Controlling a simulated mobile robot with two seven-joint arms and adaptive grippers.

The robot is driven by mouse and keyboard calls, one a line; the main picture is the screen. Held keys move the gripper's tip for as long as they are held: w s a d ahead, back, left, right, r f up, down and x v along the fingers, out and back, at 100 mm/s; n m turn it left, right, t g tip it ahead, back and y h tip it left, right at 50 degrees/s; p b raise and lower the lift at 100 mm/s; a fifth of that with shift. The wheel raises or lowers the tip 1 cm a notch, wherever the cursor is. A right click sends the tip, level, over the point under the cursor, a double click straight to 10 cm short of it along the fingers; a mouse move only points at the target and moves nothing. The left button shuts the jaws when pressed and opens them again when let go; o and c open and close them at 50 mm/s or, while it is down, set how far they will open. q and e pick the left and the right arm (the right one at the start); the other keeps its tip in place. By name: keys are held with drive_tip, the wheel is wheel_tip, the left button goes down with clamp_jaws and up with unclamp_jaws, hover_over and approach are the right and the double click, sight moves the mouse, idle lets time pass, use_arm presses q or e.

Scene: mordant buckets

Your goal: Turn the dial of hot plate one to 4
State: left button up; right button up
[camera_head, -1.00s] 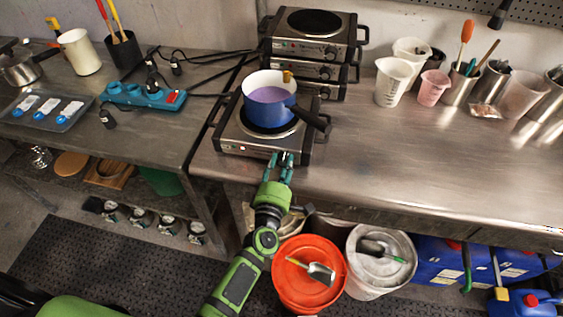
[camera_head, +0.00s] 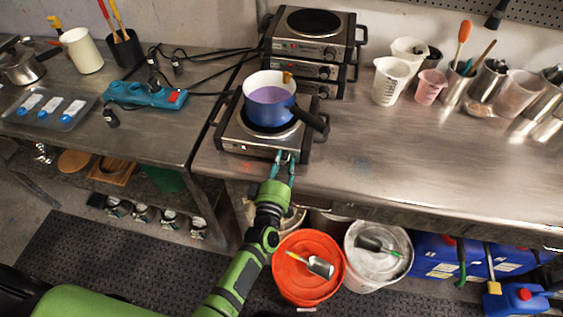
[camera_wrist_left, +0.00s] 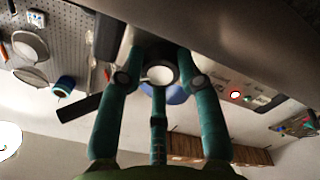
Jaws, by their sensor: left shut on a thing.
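Hot plate one (camera_head: 247,146), a silver single-burner unit, stands near the front edge of the steel table with a blue pot (camera_head: 268,108) of purple liquid on it. My left gripper (camera_head: 284,158) is at the right part of its front panel, with its fingers shut around the dial. In the left wrist view the dial (camera_wrist_left: 160,75) shows as a round, pale-faced knob between the teal fingers. A red light (camera_wrist_left: 235,95) shows on the panel beside it. The dial's marks are too small to read. My right gripper is not in view.
Stacked hot plates (camera_head: 310,45) stand behind. The pot's dark handle (camera_head: 312,121) juts right above my gripper. Below the table edge are an orange bucket (camera_head: 290,284) and a white bucket (camera_head: 362,283).

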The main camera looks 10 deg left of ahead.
use_arm(q)
drive_tip(key=shift+d+f+m, duration=0.1)
drive_tip(key=shift+m, duration=0.4)
drive_tip(key=o, duration=1.1)
drive_tip(key=shift+o, duration=0.2)
drive_tip(key=shift+s, duration=0.15)
drive_tip(key=s, duration=1.1)
drive_tip(key=shift+s, duration=0.4)
drive_tip(key=s+f+m+g+h+b, duration=0.1)
drive_tip(key=s+f+m+g, duration=0.5)
drive_tip(key=f, duration=0.9)
drive_tip(key=s+f+m+g+h+b, duration=0.1)
drive_tip(key=s+f+m+g+b, duration=0.15)
drive_tip(key=s+f, duration=0.8)
drive_tip(key=s+a+f+m+g+y, duration=0.1)
drive_tip(key=s+a+f+g, duration=0.3)
drive_tip(key=s+f, duration=0.4)
drive_tip(key=s+a+f+m+g+y, duration=0.1)
drive_tip(key=s+a+f+m+g, duration=0.1)
drive_tip(key=s+a+f+g, duration=0.2)
drive_tip(key=s+a+f, duration=0.3)
drive_tip(key=s+f, duration=0.1)
drive_tip(key=s, duration=0.2)
drive_tip(key=shift+a+f+b, duration=0.3)
drive_tip(key=shift+f, duration=0.05)
